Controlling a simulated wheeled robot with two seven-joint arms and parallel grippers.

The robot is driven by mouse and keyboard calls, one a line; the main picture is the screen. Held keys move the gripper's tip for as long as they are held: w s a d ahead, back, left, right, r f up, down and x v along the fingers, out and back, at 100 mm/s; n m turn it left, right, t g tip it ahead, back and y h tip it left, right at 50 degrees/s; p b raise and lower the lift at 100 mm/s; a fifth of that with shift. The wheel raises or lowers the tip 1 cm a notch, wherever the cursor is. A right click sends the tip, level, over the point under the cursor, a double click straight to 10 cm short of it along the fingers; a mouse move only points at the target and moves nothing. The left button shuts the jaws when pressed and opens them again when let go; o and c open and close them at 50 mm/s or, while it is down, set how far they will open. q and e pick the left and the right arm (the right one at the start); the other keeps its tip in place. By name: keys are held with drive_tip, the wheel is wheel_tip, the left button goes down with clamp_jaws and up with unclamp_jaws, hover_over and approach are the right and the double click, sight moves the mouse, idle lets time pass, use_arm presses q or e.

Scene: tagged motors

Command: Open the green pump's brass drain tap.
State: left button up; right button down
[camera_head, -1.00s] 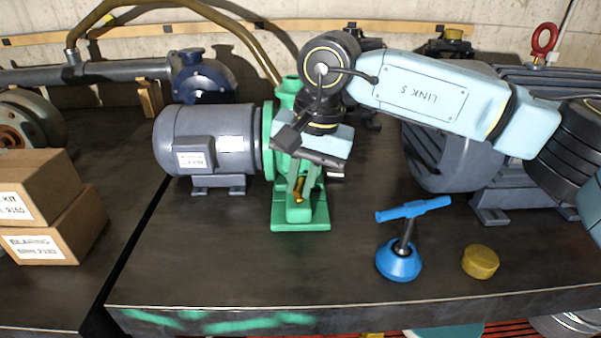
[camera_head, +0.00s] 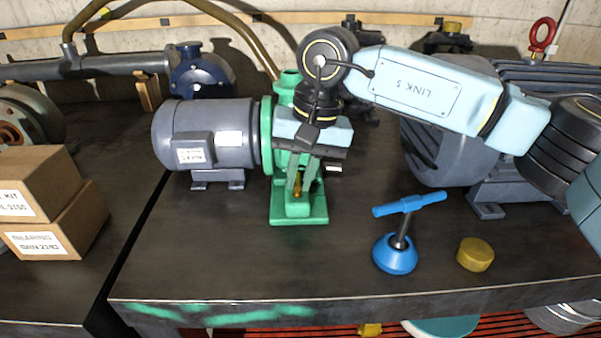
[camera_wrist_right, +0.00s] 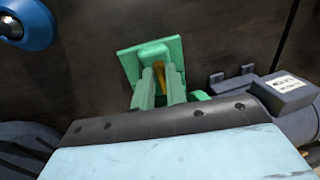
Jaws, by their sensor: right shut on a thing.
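The green pump (camera_head: 300,208) stands on the dark bench, joined to the right end of a grey motor (camera_head: 207,135). Its small brass drain tap (camera_head: 297,189) shows low on the front of the pump, just above the green foot. My right gripper (camera_head: 298,186) reaches down in front of the pump, its fingers shut on the tap. In the right wrist view the brass tap (camera_wrist_right: 160,73) shows between the two green-looking fingers (camera_wrist_right: 160,80), with the pump foot (camera_wrist_right: 128,62) beyond. The fingers hide part of the tap. My left gripper is out of view.
A blue T-handled tool (camera_head: 396,254) and a brass-coloured cap (camera_head: 475,254) stand on the bench at right front. A large grey motor (camera_head: 440,150) is behind my right arm. Cardboard boxes (camera_head: 55,235) sit at left. The bench front before the pump is clear.

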drive_tip(key=c, duration=1.5)
unclamp_jaws()
drive_tip(key=shift+o, duration=0.2)
drive_tip(key=shift+r, duration=0.1)
drive_tip(key=shift+r, duration=0.3)
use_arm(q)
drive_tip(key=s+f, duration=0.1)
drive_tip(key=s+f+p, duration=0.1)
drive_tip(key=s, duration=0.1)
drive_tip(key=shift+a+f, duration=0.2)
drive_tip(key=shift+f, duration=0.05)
use_arm(e)
wheel_tip(320, 180, up, 7)
drive_tip(key=d, duration=0.1)
drive_tip(key=shift+d+f, duration=0.15)
drive_tip(key=shift+d, duration=0.05)
